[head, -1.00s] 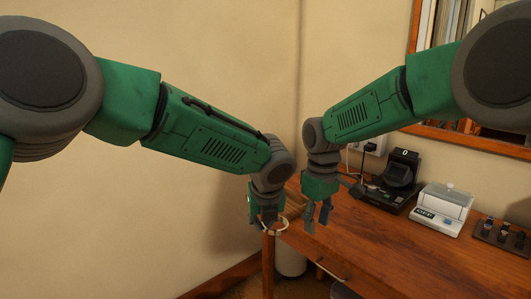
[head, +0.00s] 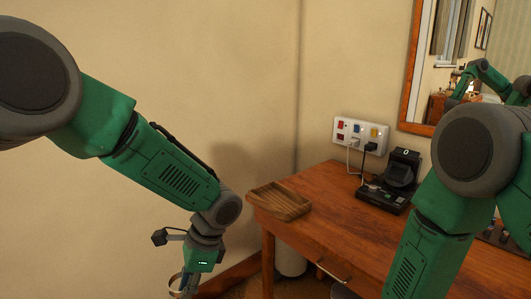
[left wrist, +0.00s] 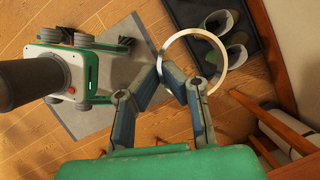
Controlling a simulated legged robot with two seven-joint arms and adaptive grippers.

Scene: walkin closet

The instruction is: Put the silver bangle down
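The silver bangle (left wrist: 224,62) is a pale ring. In the left wrist view my left gripper (left wrist: 167,72) has its fingertips together on the ring's near left rim. The ring sticks out beyond the fingertips, above the floor. In the head view the bangle (head: 171,283) shows edge-on at the bottom, beside the left gripper (head: 187,286), whose fingers are partly cut off by the picture's edge. The gripper is left of the desk and below its top. My right arm reaches down over the desk's right side; its gripper is out of view.
A wooden tray (head: 279,203) lies on the left back corner of the wooden desk (head: 330,240). Shoes (left wrist: 235,36) lie on a dark mat on the floor.

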